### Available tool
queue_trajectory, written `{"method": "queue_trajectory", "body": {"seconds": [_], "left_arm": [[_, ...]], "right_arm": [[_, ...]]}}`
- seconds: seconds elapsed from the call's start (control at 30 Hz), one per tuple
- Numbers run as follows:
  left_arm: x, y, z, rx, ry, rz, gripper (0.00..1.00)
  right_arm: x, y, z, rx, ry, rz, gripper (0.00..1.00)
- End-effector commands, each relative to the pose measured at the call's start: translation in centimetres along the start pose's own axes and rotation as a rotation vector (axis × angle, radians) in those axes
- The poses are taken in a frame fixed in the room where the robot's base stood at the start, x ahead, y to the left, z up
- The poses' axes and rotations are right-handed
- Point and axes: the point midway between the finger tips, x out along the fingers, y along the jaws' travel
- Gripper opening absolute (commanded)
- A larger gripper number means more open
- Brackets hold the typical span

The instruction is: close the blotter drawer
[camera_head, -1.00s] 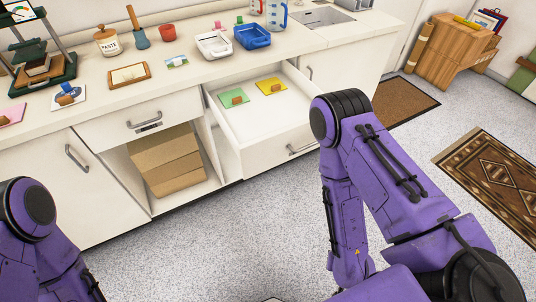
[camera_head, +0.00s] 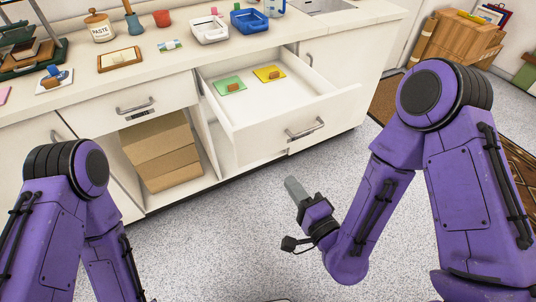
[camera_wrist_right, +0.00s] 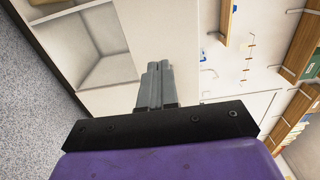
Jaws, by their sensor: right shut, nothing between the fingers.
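The blotter drawer (camera_head: 262,129) is the white drawer pulled open from the counter in the head view. A green pad (camera_head: 230,86) and a yellow pad (camera_head: 268,73), each with a brown block on it, lie inside. Its front carries a metal bar handle (camera_head: 306,129). My right gripper (camera_head: 291,184) is shut and empty, in front of and below the drawer front, apart from it. It also shows in the right wrist view (camera_wrist_right: 158,68), pointing at the white cabinets. My left arm shows at the lower left, but its gripper is out of view.
The counter (camera_head: 220,52) carries a white tray (camera_head: 209,29), a blue tray (camera_head: 249,21) and a paste jar (camera_head: 101,27). Below and left of the drawer is an open compartment with cardboard boxes (camera_head: 160,157). The speckled floor in front is clear.

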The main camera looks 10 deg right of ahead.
Motion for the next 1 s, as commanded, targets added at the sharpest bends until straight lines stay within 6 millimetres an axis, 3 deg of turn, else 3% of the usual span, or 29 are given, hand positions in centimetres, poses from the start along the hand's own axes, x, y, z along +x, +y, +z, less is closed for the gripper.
{"method": "queue_trajectory", "body": {"seconds": [0.23, 0.6, 0.8, 1.0], "left_arm": [[-2.0, -0.2, -0.8, 0.0, 0.0, 0.0, 0.41], [-3.2, -0.3, -1.3, 0.0, 0.0, 0.0, 0.41], [-3.3, -0.3, -1.4, 0.0, 0.0, 0.0, 0.41], [-3.3, -0.3, -1.4, 0.0, 0.0, 0.0, 0.41]], "right_arm": [[4.7, -0.6, -0.1, -0.003, 0.003, -0.001, 0.0], [11.9, -0.1, -0.1, -0.004, 0.002, 0.004, 0.0], [13.4, 0.0, 0.0, -0.004, 0.001, 0.005, 0.0], [13.4, 0.0, 0.0, -0.005, 0.001, 0.005, 0.0]]}}
